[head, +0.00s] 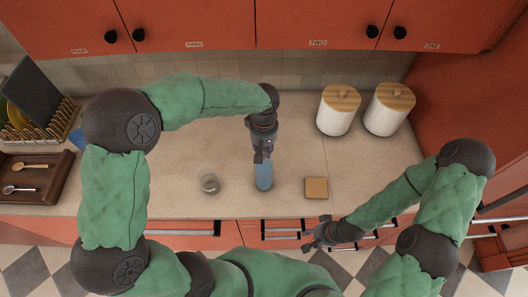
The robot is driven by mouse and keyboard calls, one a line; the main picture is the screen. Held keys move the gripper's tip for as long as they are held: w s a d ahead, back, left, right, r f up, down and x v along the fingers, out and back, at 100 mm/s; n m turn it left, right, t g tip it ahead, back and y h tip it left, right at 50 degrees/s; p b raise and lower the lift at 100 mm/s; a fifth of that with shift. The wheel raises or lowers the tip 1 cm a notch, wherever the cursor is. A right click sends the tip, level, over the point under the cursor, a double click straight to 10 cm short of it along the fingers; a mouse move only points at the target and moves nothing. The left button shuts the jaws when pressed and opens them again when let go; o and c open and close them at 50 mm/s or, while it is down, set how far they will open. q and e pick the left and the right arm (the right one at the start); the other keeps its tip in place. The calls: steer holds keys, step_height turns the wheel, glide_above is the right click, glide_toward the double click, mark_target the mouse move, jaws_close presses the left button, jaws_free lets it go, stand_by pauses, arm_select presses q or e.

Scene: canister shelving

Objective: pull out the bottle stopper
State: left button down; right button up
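A blue bottle (264,178) stands on the counter near its front edge. My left gripper (262,156) points down at the bottle's top from the far side and covers it. The stopper is hidden behind the gripper, and I cannot tell whether the fingers touch it or are shut. My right gripper (311,240) hangs in front of the counter edge, over the drawers, with its fingers apart and nothing between them.
A clear glass (209,184) is left of the bottle, a tan square block (316,188) right of it. Two white canisters (337,110) (388,109) with wooden lids stand at the back right. A dish rack (40,125) and a wooden tray (50,192) are at left.

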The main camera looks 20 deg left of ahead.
stand_by(0.3)
arm_select(q)
steer(key=shift+r+p, duration=1.65)
steer(key=shift+r, duration=1)
steer(key=shift+f, duration=0.15)
